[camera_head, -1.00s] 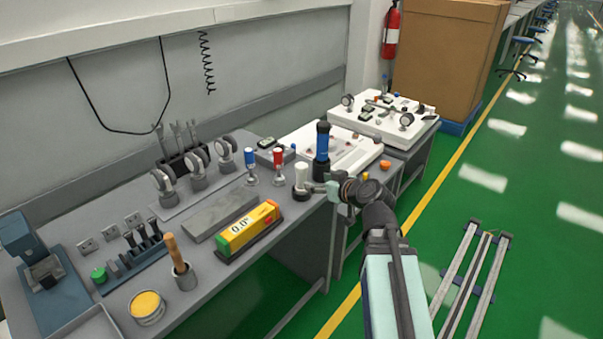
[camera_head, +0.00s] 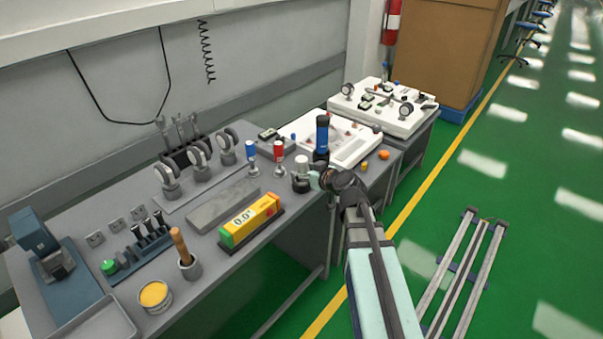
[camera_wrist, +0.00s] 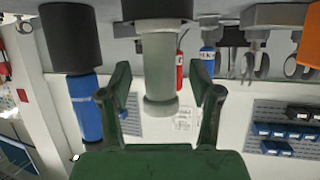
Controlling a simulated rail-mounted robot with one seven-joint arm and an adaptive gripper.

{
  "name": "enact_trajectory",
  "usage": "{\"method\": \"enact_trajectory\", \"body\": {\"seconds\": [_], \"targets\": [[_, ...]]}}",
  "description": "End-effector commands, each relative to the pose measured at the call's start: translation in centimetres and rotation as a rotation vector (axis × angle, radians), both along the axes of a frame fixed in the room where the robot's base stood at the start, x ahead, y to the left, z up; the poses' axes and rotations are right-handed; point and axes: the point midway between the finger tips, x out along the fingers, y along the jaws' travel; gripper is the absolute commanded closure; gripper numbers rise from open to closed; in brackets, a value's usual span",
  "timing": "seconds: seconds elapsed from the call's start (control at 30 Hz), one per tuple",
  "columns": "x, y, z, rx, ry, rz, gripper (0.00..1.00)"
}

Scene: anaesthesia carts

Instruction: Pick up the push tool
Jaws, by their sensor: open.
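The push tool appears to be the white-topped cylinder (camera_head: 302,162) standing upright in a dark round holder (camera_head: 300,184) near the bench's front edge. In the wrist view its pale shaft (camera_wrist: 159,65) with a rounded end lies between the two fingers, with a gap on each side. My gripper (camera_head: 315,180) is open at the tool's right side in the head view, and its fingers (camera_wrist: 160,78) straddle the shaft without visible contact. The gripper partly hides the tool's lower part in the head view.
A black-and-blue cylinder (camera_head: 322,136) stands close behind my gripper; it also shows in the wrist view (camera_wrist: 84,105). Red-topped (camera_head: 279,152) and blue-topped (camera_head: 251,152) tools stand to the left. A yellow level box (camera_head: 250,220) lies in front.

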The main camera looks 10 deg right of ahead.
Motion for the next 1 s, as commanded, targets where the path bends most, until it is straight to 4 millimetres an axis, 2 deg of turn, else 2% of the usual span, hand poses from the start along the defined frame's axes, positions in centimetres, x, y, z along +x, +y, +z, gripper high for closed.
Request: {"method": "enact_trajectory", "body": {"seconds": [0.03, 0.13, 0.4, 0.57, 0.6, 1.0], "targets": [[0.9, 0.3, -0.2, 0.001, 0.003, 0.001, 0.37], [1.7, 0.7, -0.7, -0.001, 0.002, 0.0, 0.37], [1.9, 0.8, -0.9, -0.001, 0.001, -0.001, 0.37], [1.8, 0.8, -0.9, -0.001, 0.001, -0.001, 0.93], [1.8, 0.8, -0.9, -0.001, 0.001, -0.001, 1.0], [1.8, 0.8, -0.7, -0.001, 0.001, -0.001, 1.0]]}}
